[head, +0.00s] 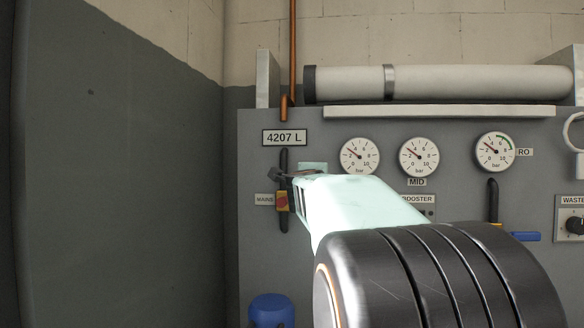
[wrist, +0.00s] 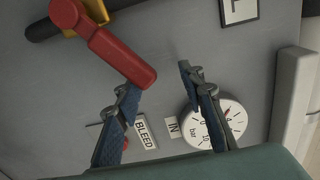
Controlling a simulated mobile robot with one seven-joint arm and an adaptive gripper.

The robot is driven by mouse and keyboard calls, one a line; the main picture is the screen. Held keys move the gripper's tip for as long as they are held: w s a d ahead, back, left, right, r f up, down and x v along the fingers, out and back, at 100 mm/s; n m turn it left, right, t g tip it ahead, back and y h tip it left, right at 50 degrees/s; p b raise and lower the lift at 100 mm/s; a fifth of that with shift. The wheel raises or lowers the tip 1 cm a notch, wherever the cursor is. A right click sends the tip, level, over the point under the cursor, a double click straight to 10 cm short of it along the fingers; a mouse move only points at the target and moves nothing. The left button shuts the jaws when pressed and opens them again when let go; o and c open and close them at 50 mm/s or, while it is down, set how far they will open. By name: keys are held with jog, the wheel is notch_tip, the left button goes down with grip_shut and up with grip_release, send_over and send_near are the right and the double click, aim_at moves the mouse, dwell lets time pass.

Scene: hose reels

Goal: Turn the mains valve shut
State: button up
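The mains valve (head: 283,201) is on a black vertical pipe beside the MAINS label in the head view. In the wrist view its red lever (wrist: 118,55) slants away from the black pipe, with a yellow part (wrist: 92,12) at its root. My gripper (head: 283,175) is just above the valve in the head view, hiding part of the pipe. In the wrist view my gripper (wrist: 160,82) is open, with its fingers apart. The lever's free end is near the left fingertip. I cannot tell whether they touch. Nothing is held.
Several gauges, including one marked RO (head: 495,152), sit on the grey panel (head: 258,260). A blue handle (head: 525,236) is at right and a blue object (head: 271,311) below the valve. The wrist view shows a BLEED label (wrist: 145,133) and a gauge (wrist: 228,117) near the fingers.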

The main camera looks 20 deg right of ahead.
jog(key=shift+r, duration=1.85)
